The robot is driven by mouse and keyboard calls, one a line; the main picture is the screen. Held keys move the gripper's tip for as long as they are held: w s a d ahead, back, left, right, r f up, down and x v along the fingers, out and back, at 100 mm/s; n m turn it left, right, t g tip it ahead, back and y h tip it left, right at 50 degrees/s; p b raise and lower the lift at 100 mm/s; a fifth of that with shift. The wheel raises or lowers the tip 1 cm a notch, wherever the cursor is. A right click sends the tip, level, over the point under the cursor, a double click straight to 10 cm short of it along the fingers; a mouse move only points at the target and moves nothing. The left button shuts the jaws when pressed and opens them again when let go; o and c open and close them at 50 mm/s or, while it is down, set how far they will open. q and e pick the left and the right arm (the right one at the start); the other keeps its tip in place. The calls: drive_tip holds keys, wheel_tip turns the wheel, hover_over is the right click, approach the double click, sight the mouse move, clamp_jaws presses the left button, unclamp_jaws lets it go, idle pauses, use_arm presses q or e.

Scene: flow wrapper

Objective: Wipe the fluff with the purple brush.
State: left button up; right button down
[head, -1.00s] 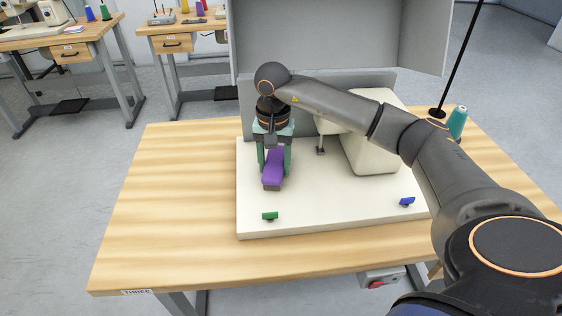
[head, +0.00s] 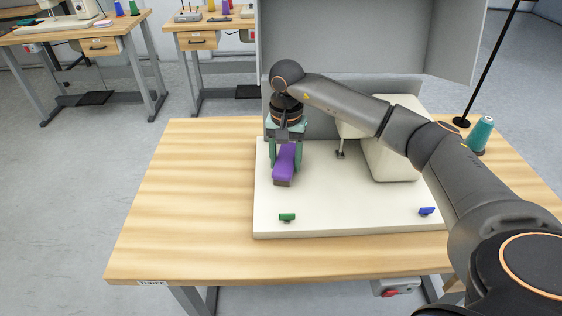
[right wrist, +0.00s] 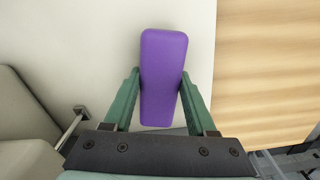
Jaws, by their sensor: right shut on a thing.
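The purple brush (head: 285,161) is a block with a dark brown lower edge. It is over the left part of the cream machine bed (head: 330,222). My right gripper (head: 286,160) is shut on it from above, with green fingers on either side. In the right wrist view the brush (right wrist: 163,65) lies lengthwise between the fingers (right wrist: 160,85). Whether its underside touches the bed cannot be told. I cannot make out any fluff; the brush and gripper hide part of the bed. My left gripper is not in view.
The cream sewing machine body (head: 392,160) stands right of the gripper, with a grey panel (head: 350,40) behind. A small green piece (head: 287,217) and a blue piece (head: 426,211) are at the bed's front. A teal spool (head: 481,134) stands at the right. The wooden table's left side (head: 180,200) is clear.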

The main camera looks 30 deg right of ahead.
sight(312, 172)
drive_tip(key=shift+s+d+f, duration=0.1)
drive_tip(key=shift+s+d, duration=0.3)
drive_tip(key=shift+d, duration=0.2)
drive_tip(key=shift+s+d+f, duration=0.1)
drive_tip(key=shift+s+d, duration=0.3)
drive_tip(key=shift+d, duration=0.2)
drive_tip(key=shift+s+d+r, duration=0.1)
drive_tip(key=shift+s+d, duration=0.4)
drive_tip(key=shift+d, duration=0.3)
drive_tip(key=shift+s+d+r, duration=0.1)
drive_tip(key=shift+s+d, duration=0.4)
drive_tip(key=shift+d, duration=0.3)
drive_tip(key=shift+r+p, duration=2.55)
drive_tip(key=shift+r, duration=0.45)
drive_tip(key=shift+r, duration=0.15)
wheel_tip(312, 172, up, 3)
drive_tip(key=p, duration=0.2)
drive_tip(key=shift+p, duration=0.3)
